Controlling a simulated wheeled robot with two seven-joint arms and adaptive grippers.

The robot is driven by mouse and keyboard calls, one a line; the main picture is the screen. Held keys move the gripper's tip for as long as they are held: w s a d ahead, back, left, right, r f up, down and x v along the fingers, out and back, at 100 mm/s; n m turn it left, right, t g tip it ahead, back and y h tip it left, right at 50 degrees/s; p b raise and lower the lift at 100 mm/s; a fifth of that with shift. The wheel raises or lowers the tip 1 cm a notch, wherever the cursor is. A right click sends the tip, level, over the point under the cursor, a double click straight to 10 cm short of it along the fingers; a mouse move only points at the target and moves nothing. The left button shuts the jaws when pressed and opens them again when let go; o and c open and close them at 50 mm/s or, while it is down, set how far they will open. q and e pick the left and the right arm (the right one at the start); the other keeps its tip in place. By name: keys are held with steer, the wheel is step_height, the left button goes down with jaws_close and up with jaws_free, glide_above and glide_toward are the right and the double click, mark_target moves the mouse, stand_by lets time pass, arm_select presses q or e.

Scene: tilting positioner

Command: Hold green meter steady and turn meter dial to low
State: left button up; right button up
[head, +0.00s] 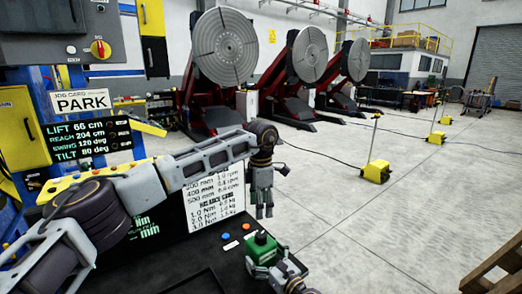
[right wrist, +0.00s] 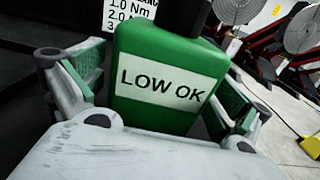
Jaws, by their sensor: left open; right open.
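The green meter (head: 262,248) stands on the dark bench top in the head view. In the right wrist view the meter (right wrist: 165,75) fills the middle, with a white label reading LOW OK. Its black top part (right wrist: 176,14), likely the dial, is cut off by the frame edge. My right gripper (head: 268,265) is open, with one finger on each side of the meter; I cannot tell whether the pads touch it. Its green-padded fingers (right wrist: 155,95) also show in the right wrist view. My left gripper (head: 264,212) is open and empty, pointing down above the meter.
A white printed chart (head: 216,207) stands behind the meter. Small blue and red buttons (head: 226,237) sit left of it. A PARK sign (head: 83,101) and a readout panel (head: 85,138) are at left. Large tilting positioners (head: 225,46) and yellow floor boxes (head: 376,172) stand farther back.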

steer(key=v, duration=1)
steer(key=shift+s+d, duration=0.15)
steer(key=shift+s, duration=0.1)
stand_by(0.4)
